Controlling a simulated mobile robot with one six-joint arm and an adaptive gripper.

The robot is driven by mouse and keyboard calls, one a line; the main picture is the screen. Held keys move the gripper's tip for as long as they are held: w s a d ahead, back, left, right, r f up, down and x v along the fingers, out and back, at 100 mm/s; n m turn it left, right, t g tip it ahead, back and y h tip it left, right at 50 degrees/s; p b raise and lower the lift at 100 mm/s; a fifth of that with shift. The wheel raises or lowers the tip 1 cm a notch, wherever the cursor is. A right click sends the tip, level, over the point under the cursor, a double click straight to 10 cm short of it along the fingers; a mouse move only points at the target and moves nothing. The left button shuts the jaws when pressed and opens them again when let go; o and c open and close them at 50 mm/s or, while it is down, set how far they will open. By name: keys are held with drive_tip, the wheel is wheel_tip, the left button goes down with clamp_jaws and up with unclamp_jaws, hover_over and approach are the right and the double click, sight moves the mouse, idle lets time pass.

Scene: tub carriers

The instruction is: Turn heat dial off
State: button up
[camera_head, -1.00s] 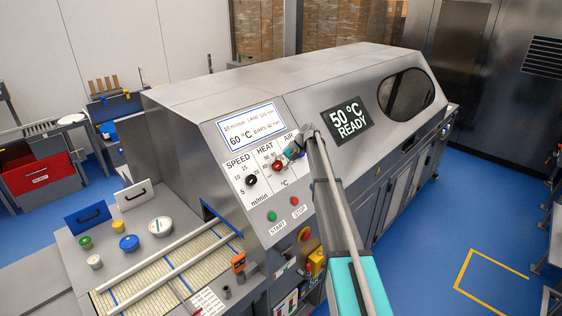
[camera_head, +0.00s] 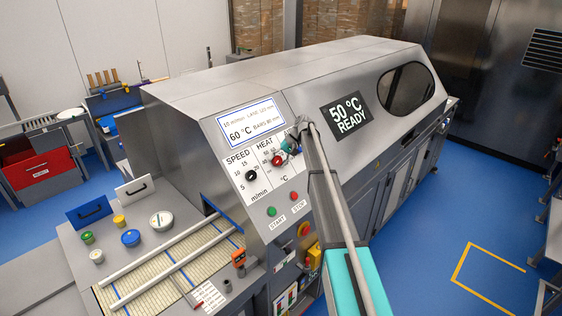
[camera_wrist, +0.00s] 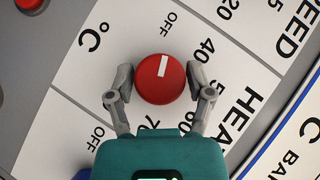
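The red heat dial (camera_wrist: 152,90) fills the middle of the wrist view, and its white pointer line points at the OFF mark (camera_wrist: 170,22). The dial also shows on the panel in the head view (camera_head: 277,160). My gripper (camera_wrist: 160,82) has one finger on each side of the dial, and both fingertips appear to press on its rim. In the head view my gripper (camera_head: 288,150) is at the panel, over the HEAT and AIR area, and my arm hides part of the AIR scale.
The black speed dial (camera_head: 251,175) is left of the heat dial. Green START (camera_head: 271,211) and red STOP (camera_head: 294,196) buttons are below. A display (camera_head: 347,114) reads 50 °C READY. Lidded tubs (camera_head: 130,237) stand on the lower left bench.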

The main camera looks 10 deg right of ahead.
drive_tip(key=shift+o, duration=0.8)
drive_tip(key=shift+s, duration=0.1)
drive_tip(key=s+d+f+t+h, duration=0.15)
drive_tip(key=s+h, duration=0.25)
drive_tip(key=s, duration=1.8)
drive_tip(key=s+f+h, duration=0.3)
drive_tip(key=s+h, duration=0.1)
drive_tip(key=s, duration=1.7)
wheel_tip(320, 180, down, 25)
drive_tip(key=s+b, duration=0.2)
drive_tip(key=b, duration=2.3)
drive_tip(key=shift+a+n+b, duration=0.2)
drive_tip(key=shift+n+b, duration=0.1)
drive_tip(key=shift+n, duration=0.1)
